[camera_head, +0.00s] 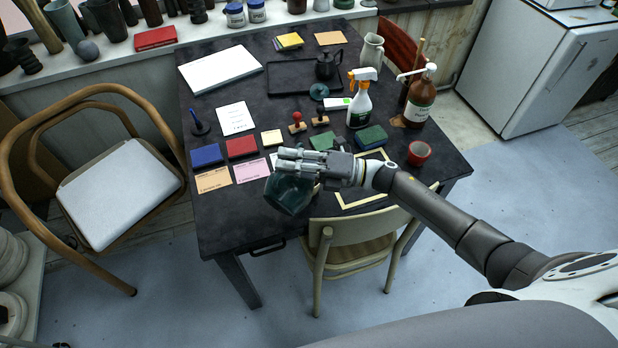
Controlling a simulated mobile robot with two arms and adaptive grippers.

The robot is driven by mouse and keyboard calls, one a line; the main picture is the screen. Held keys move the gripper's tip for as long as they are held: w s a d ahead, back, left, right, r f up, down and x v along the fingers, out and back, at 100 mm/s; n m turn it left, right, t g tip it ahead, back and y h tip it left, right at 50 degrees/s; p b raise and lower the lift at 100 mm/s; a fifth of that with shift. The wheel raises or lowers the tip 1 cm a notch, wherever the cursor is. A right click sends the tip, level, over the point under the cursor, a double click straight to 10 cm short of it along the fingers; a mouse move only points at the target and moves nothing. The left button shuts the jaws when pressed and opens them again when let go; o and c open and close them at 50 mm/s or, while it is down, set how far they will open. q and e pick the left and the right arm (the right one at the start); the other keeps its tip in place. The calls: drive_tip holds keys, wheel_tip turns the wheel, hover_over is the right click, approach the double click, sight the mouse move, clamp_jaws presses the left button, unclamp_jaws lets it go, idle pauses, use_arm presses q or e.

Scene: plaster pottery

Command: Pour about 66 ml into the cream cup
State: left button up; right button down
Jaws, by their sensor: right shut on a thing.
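My right gripper (284,163) is shut on a dark teal glass vessel (287,196) above the near edge of the black table. The vessel looks tilted, and the gripper hides its upper part. I cannot make out its contents. I cannot clearly pick out a cream cup; a small pale edge shows just right of the vessel, too hidden to name. A pale cream-grey jug (372,52) stands at the table's far right. My left gripper is not in view.
On the black table (232,222) stand a red cup (418,154), a spray bottle (359,105), a brown pump bottle (420,100) and a tray (283,78) with a black teapot (327,65). Coloured blocks and cards lie left of my gripper. A chair (352,250) stands at the near edge.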

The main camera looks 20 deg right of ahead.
sight(277, 186)
drive_tip(key=shift+w+d+r+m+b, duration=0.4)
drive_tip(key=shift+d+m+b, duration=0.05)
drive_tip(key=shift+m, duration=0.05)
idle(1.6)
drive_tip(key=s+a+n+p, duration=0.1)
drive_tip(key=s+a+f+n+p, duration=0.1)
drive_tip(key=s+a+p, duration=0.1)
drive_tip(key=shift+a+f+n+g, duration=0.1)
drive_tip(key=shift+a+n+g, duration=0.2)
drive_tip(key=shift+s+a+f+n+h+b, duration=0.3)
drive_tip(key=shift+s+f+n+h, duration=0.1)
drive_tip(key=shift+f, duration=0.2)
drive_tip(key=shift+s+a+f+n, duration=0.2)
drive_tip(key=shift+a+f+n, duration=0.1)
drive_tip(key=shift+f+n, duration=0.15)
drive_tip(key=shift+s+a+n+h, duration=0.2)
drive_tip(key=shift+a+n+h, duration=0.05)
drive_tip(key=shift+n+h, duration=0.1)
drive_tip(key=shift+s+a+n+g+p, duration=0.3)
drive_tip(key=shift+a+p, duration=0.05)
drive_tip(key=shift+w+f, duration=0.1)
